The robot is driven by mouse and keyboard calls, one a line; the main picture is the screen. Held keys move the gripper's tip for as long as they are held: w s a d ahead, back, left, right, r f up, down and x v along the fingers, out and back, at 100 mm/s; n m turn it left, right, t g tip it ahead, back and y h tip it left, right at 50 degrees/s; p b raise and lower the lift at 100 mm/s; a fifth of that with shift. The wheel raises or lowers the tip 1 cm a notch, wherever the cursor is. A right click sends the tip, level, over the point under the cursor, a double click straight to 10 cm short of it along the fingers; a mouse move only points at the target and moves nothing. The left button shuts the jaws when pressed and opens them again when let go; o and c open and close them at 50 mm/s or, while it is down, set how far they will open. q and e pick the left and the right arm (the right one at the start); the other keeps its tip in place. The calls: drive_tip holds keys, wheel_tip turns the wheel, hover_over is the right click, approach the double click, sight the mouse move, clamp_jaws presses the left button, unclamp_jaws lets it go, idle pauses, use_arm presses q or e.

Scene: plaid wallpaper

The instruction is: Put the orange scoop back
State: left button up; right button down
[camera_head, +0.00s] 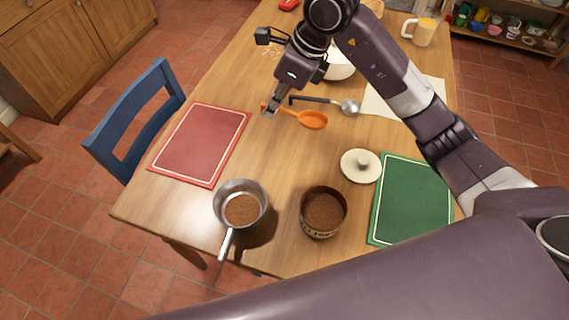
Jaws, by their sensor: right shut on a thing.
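The orange scoop (313,120) is near the middle of the wooden table, its bowl to the right and its handle to the left. My right gripper (268,113) reaches in from above and is shut on the end of the scoop's handle. I cannot tell whether the scoop touches the table or is slightly raised. An open tin (322,212) with brown powder stands near the front edge. Its pale round lid (360,167) lies just behind it. A metal saucepan (240,206) left of the tin also holds brown powder. My left gripper is out of view.
A metal spoon (350,107) with a dark handle lies just behind the scoop. A white bowl (341,66) is partly hidden by my arm. A red mat (201,143) and a green mat (412,201) flank the table's middle. A mug (424,33) stands far right.

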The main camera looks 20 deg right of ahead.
drive_tip(key=p, duration=0.2)
hover_over(271, 162)
drive_tip(key=s+d, duration=0.1)
wheel_tip(271, 162, down, 14)
wheel_tip(271, 162, down, 5)
drive_tip(key=shift+f, duration=0.1)
drive_tip(key=shift+f, duration=0.2)
drive_tip(key=c, duration=2)
unclamp_jaws()
drive_tip(key=shift+r, duration=0.1)
